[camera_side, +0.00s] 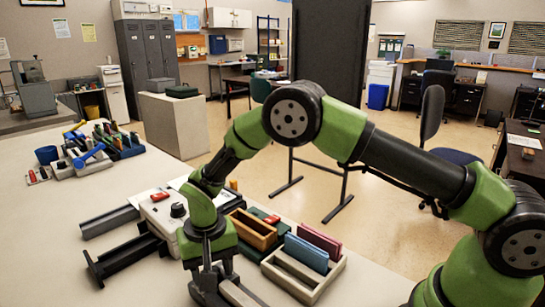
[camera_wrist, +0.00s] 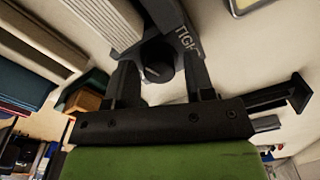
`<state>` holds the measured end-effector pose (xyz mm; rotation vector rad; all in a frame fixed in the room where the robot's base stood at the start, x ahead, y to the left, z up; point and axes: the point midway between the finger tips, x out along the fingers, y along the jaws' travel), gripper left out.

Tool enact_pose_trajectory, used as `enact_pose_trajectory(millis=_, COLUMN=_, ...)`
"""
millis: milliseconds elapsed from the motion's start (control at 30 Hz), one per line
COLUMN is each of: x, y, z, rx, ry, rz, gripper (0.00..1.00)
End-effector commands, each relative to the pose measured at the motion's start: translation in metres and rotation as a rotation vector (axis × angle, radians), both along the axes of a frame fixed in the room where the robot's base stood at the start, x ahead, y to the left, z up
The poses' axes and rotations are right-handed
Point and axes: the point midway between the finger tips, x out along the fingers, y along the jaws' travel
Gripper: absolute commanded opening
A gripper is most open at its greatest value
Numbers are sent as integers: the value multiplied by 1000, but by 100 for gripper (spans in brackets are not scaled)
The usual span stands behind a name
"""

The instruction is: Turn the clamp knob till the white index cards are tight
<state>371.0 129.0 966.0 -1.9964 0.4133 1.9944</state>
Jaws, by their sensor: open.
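In the wrist view, the dark round clamp knob (camera_wrist: 159,68) lies between the two fingers of my gripper (camera_wrist: 160,82). The gripper is open, with a gap visible on each side of the knob. The grey clamp body (camera_wrist: 172,28) beside the knob carries raised lettering, partly cut off, that starts "TIGH". The white index cards (camera_wrist: 108,22) show as a ridged stack at the top of the wrist view, against the clamp body. I cannot tell how tightly they are held. In the side view, my gripper (camera_side: 208,285) points down at the table's near edge and hides the knob.
A white box (camera_side: 160,212) with a black dial and dark rails (camera_side: 122,260) are at left.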

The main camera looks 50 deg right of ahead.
Motion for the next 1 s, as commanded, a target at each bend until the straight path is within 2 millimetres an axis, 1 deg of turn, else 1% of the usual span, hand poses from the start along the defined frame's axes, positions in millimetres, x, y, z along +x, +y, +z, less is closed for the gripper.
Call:
enact_pose_trajectory(millis=33, x=-2, y=-2, z=-2, rx=-4, ry=10, rz=37, gripper=57)
enact_pose_trajectory(millis=167, x=-2, y=-1, z=-2, rx=-3, ry=9, rz=202, gripper=57)
enact_pose_trajectory(millis=367, x=-1, y=0, z=-1, rx=1, ry=4, rz=505, gripper=57)
enact_pose_trajectory(millis=400, x=0, y=0, z=11, rx=1, ry=-2, rz=503, gripper=57)
enact_pose_trajectory(millis=833, x=0, y=0, z=103, rx=0, ry=-5, rz=496, gripper=57)
enact_pose_trajectory(millis=1000, x=-8, y=-13, z=137, rx=20, ry=-55, rz=459, gripper=57)
